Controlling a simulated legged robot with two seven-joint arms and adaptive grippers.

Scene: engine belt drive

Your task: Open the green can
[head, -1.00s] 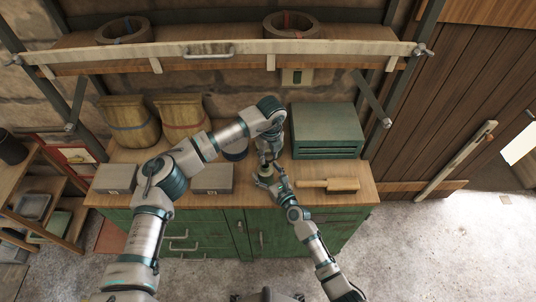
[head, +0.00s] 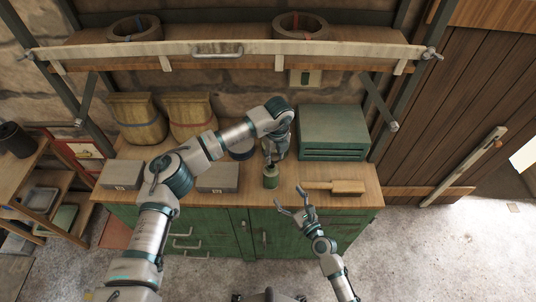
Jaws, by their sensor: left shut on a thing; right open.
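The green can (head: 270,180) is small and upright, near the front edge of the wooden bench top (head: 385,191). Its upper end lies right by my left gripper (head: 270,158), which comes down from behind and is shut on it. I cannot tell whether it grips the lid or the body, as the contact is small and partly hidden. My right gripper (head: 289,197) is open and empty, in front of the bench and to the lower right of the can, apart from it.
A wooden-handled brush (head: 345,187) lies right of the can. A green metal box (head: 333,130) stands behind it. Grey boxes (head: 218,177) and woven baskets (head: 137,118) stand on the left. A shelf (head: 230,48) with a rail spans above. Bench top between can and brush is clear.

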